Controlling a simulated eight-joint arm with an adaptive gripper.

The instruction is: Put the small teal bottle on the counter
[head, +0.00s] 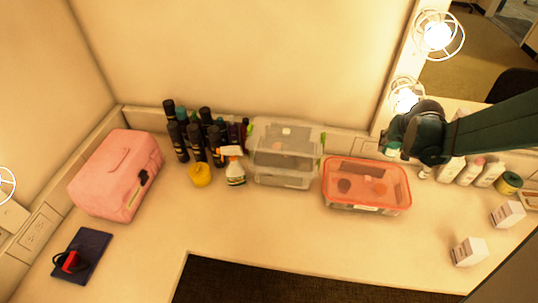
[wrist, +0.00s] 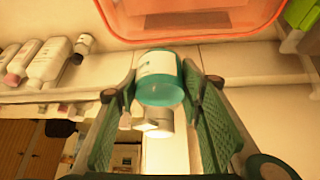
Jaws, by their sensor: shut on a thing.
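The small teal bottle (wrist: 160,78), with a white label, sits between the two green fingers of my gripper (wrist: 163,92) in the wrist view. The fingers are shut on its sides. In the head view my gripper (head: 402,146) is over the right part of the pale counter (head: 300,232), just right of the red-rimmed box. A bit of the teal bottle (head: 393,149) shows under it, the rest hidden by my gripper. How far the bottle is above the counter is hard to tell.
A clear box with a red rim (head: 366,187) stands close to the left of my gripper. White bottles (head: 468,171) stand along the wall to the right. Two small white boxes (head: 468,251) stand at front right. The counter's middle front is clear.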

